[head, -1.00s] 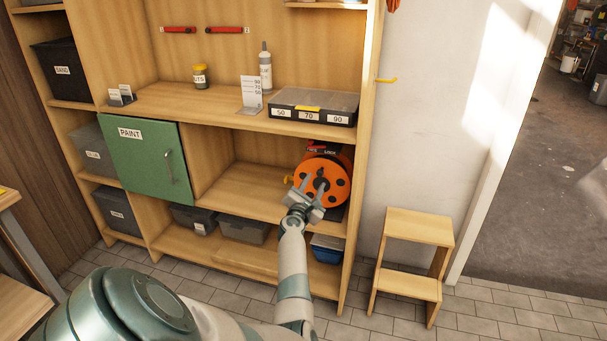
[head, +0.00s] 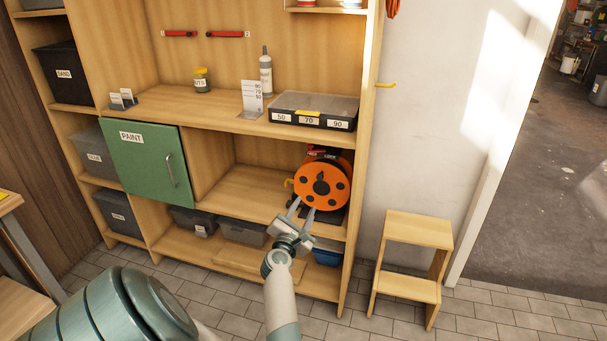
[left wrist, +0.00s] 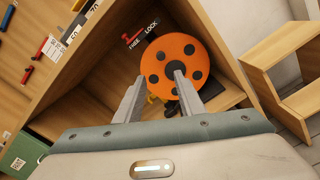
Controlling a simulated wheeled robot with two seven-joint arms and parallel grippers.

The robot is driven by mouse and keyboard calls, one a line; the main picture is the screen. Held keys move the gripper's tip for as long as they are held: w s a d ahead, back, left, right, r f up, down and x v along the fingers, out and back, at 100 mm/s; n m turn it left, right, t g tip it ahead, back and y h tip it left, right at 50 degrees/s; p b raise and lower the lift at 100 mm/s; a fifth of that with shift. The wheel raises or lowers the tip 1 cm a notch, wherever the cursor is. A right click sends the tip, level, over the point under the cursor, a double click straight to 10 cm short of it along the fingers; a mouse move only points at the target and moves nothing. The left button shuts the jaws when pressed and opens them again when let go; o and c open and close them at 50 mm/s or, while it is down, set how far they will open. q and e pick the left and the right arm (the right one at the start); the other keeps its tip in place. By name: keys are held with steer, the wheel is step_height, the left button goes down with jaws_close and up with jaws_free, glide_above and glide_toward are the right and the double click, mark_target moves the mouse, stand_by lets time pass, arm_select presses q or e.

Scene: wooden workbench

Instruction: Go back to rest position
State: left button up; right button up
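My left gripper (head: 302,212) is open and empty in front of the shelf unit, just below and in front of an orange cable reel (head: 323,187). Its two fingers are spread apart and point at the reel, with nothing between them; they also show in the left wrist view (left wrist: 158,90). The orange reel (left wrist: 171,64) stands upright on the right middle shelf, with a red lever by a FREE/LOCK label (left wrist: 140,36) above it. The gripper looks clear of the reel. My right gripper is not in view.
The wooden shelf unit (head: 255,192) has a shut green PAINT door (head: 145,165) at left. Above the reel are a black organiser case (head: 314,109), a bottle (head: 266,75) and a jar (head: 202,80). A wooden step stool (head: 418,229) stands right. Tiled floor in front is clear.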

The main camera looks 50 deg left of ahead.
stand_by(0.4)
